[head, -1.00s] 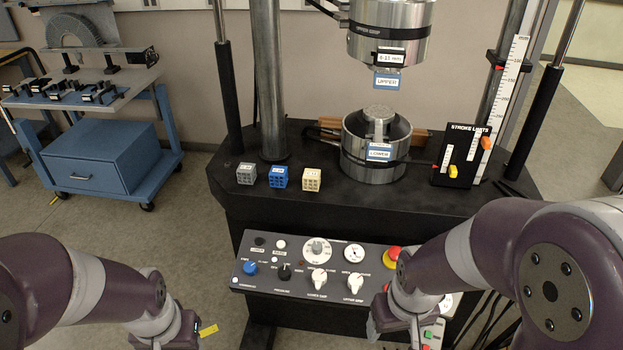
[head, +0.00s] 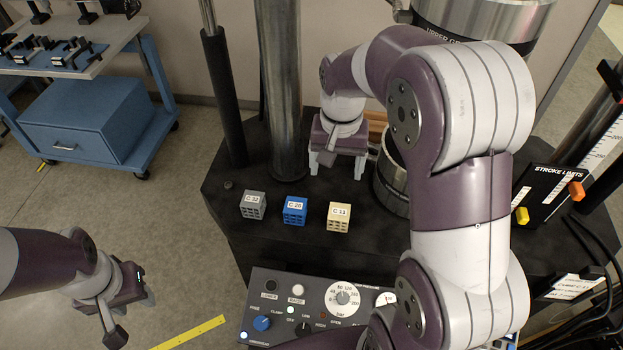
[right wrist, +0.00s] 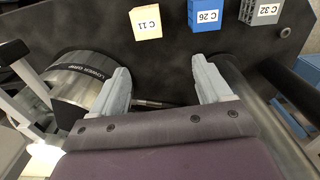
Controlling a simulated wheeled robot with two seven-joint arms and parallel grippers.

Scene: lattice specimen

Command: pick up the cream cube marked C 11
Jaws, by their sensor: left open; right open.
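The cream cube marked C 11 (head: 338,217) sits on the black machine table, at the right end of a row of three cubes. It also shows near the top of the right wrist view (right wrist: 146,22). My right gripper (head: 338,170) is open and empty above the table, behind the cream cube in the head view and apart from it. Its two grey fingers (right wrist: 163,85) stand wide apart in the right wrist view. My left gripper (head: 139,300) is open and empty over the floor at the lower left, far from the cubes.
A blue cube marked C 26 (head: 295,210) and a grey cube marked C 32 (head: 253,205) stand left of the cream cube. A steel column (head: 283,100) and the lower grip cylinder (right wrist: 85,80) flank my right gripper. The control panel (head: 300,300) lies in front.

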